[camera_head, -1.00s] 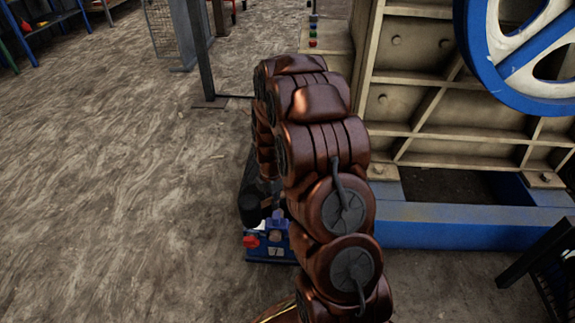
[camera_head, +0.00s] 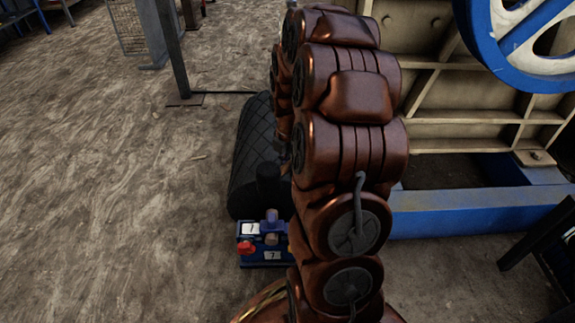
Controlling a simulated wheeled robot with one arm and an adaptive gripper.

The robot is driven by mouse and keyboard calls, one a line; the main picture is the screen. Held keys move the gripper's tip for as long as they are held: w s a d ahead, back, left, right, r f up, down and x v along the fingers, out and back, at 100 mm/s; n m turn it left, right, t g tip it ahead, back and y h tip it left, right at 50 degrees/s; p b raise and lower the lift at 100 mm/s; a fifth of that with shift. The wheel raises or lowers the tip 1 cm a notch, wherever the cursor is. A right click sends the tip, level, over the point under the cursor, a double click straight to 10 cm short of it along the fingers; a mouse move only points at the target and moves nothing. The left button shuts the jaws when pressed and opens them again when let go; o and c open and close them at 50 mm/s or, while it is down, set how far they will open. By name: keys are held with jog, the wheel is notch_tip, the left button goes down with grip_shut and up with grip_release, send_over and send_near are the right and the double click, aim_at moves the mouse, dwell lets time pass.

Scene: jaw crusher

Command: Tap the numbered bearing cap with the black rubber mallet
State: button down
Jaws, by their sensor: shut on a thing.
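A blue block (camera_head: 245,259) with white number plates stands low in the picture, left of my arm. The front plate reads 7; the upper plate is hard to read. A red knob and a tan knob are on the block. A black blunt shape (camera_head: 268,184), which looks like the mallet, is just above and behind the block, apart from or touching it I cannot tell. My gripper is at the far end of my copper arm, shut and dark against this shape; my arm hides most of it, so its fingers do not show clearly.
The cream crusher body (camera_head: 440,100) with its blue flywheel (camera_head: 480,60) and blue base beam (camera_head: 450,223) fills the right. A black frame (camera_head: 550,240) stands at lower right. The left floor is open.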

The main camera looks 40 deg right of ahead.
jog(key=shift+r+p, duration=0.1)
jog(key=shift+p, duration=0.35)
notch_tip(320, 180, down, 11)
jog(key=shift+f, duration=0.1)
jog(key=shift+r+p, duration=1.7)
jog(key=shift+r, duration=0.85)
